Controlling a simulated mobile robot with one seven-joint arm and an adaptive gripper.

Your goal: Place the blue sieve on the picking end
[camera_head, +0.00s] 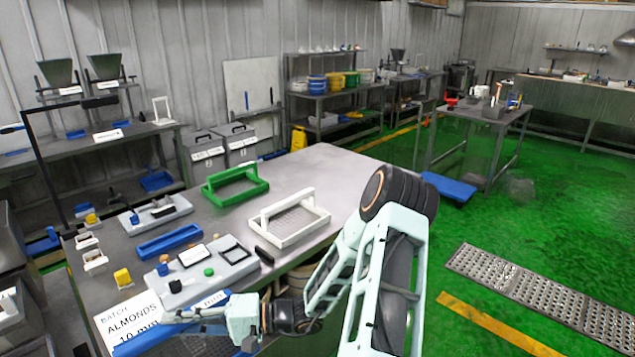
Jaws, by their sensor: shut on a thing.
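My gripper (203,314) is at the lower left, over the near edge of the steel table. It is shut on a blue frame, the blue sieve (150,338), which is partly hidden by the gripper and cut off by the bottom of the picture. A green sieve with a raised handle (235,186) and a white sieve with a raised handle (290,220) stand on the table (318,165), further back. I cannot tell which part of the table is the picking end.
A sign reading "BATCH ALMONDS 10 mm" (128,318) is beside the gripper. A grey panel with small blocks (232,268) and a blue tray (170,242) lie behind it. The table's far right is clear. Shelving, bins and another table (475,115) stand further off.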

